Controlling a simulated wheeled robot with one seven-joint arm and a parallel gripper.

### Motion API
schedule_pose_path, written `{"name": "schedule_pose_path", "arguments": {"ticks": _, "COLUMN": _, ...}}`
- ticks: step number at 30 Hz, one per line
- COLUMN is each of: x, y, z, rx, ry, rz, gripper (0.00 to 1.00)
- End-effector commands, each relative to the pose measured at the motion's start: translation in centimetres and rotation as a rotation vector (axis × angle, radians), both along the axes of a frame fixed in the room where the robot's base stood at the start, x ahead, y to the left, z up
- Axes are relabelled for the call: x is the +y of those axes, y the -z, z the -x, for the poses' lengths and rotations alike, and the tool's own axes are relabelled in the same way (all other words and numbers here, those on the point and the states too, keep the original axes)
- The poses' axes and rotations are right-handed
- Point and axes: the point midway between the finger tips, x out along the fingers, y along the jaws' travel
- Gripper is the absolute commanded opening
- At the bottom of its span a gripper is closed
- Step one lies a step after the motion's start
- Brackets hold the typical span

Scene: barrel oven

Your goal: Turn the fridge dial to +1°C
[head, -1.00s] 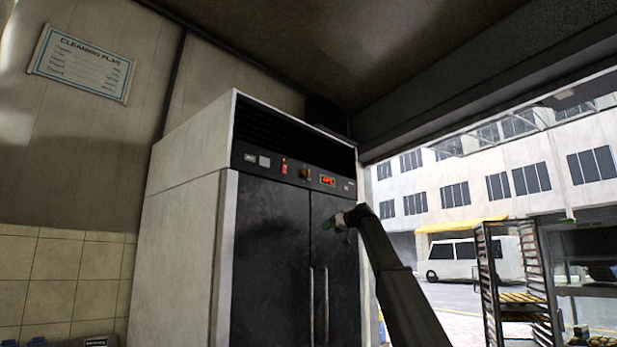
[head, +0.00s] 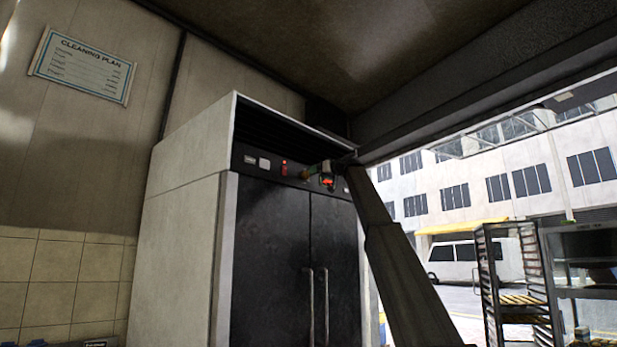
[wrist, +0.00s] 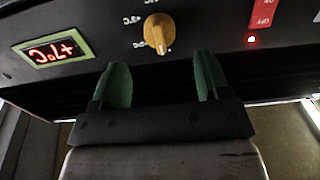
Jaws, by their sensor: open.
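The fridge dial (wrist: 158,32) is a yellow-tan knob on the dark control panel, with small markings around it, shown upside down in the wrist view. In the head view the dial (head: 306,174) shows just left of my gripper (head: 321,171). In the wrist view my open gripper (wrist: 162,80) has its two green fingers on either side of the dial's line, apart from it and empty. The red-lit display (wrist: 53,50) appears to read +7°C, upside down. In the head view my gripper partly covers this display (head: 328,182).
The tall fridge (head: 270,265) has two dark doors with vertical handles (head: 317,305). A red switch (wrist: 262,14) with a glowing red light (wrist: 251,40) sits beside the dial. A tray rack (head: 510,290) stands at the right, away from my arm.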

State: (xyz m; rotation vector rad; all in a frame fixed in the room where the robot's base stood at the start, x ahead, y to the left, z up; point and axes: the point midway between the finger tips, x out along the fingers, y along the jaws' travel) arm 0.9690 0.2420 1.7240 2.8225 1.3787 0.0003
Motion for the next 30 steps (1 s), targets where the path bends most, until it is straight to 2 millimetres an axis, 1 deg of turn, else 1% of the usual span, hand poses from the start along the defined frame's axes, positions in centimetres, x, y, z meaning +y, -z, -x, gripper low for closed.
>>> {"name": "schedule_pose_path", "arguments": {"ticks": 1, "x": 0.8, "y": -0.1, "z": -0.8, "rx": 0.001, "ry": -0.001, "rz": 0.0, "gripper": 0.69}}
{"name": "schedule_pose_path", "arguments": {"ticks": 3, "x": 1.8, "y": -0.1, "z": -1.6, "rx": 0.001, "ry": -0.001, "rz": -0.001, "gripper": 0.69}}
{"name": "schedule_pose_path", "arguments": {"ticks": 6, "x": 3.2, "y": -0.1, "z": -2.6, "rx": 0.001, "ry": -0.001, "rz": -0.001, "gripper": 0.69}}
{"name": "schedule_pose_path", "arguments": {"ticks": 9, "x": 4.2, "y": -0.1, "z": -3.4, "rx": 0.001, "ry": 0.0, "rz": 0.001, "gripper": 0.69}}
{"name": "schedule_pose_path", "arguments": {"ticks": 14, "x": 5.0, "y": -0.1, "z": -3.9, "rx": 0.0, "ry": 0.001, "rz": 0.0, "gripper": 0.69}}
{"name": "schedule_pose_path", "arguments": {"ticks": 20, "x": 5.0, "y": 0.0, "z": -3.9, "rx": 0.0, "ry": 0.001, "rz": 0.0, "gripper": 0.69}}
{"name": "schedule_pose_path", "arguments": {"ticks": 21, "x": 5.0, "y": 0.0, "z": -3.9, "rx": 0.0, "ry": 0.001, "rz": 0.0, "gripper": 0.66}}
{"name": "schedule_pose_path", "arguments": {"ticks": 23, "x": 5.0, "y": 0.0, "z": -3.9, "rx": 0.0, "ry": 0.001, "rz": 0.0, "gripper": 0.47}}
{"name": "schedule_pose_path", "arguments": {"ticks": 24, "x": 5.0, "y": 0.0, "z": -3.9, "rx": 0.0, "ry": 0.001, "rz": 0.0, "gripper": 0.34}}
{"name": "schedule_pose_path", "arguments": {"ticks": 25, "x": 5.0, "y": 0.0, "z": -3.9, "rx": 0.0, "ry": 0.001, "rz": 0.0, "gripper": 0.24}}
{"name": "schedule_pose_path", "arguments": {"ticks": 26, "x": 5.0, "y": 0.0, "z": -3.9, "rx": 0.0, "ry": 0.001, "rz": 0.0, "gripper": 0.2}}
{"name": "schedule_pose_path", "arguments": {"ticks": 30, "x": 5.0, "y": 0.0, "z": -3.9, "rx": 0.001, "ry": 0.0, "rz": -0.001, "gripper": 0.2}}
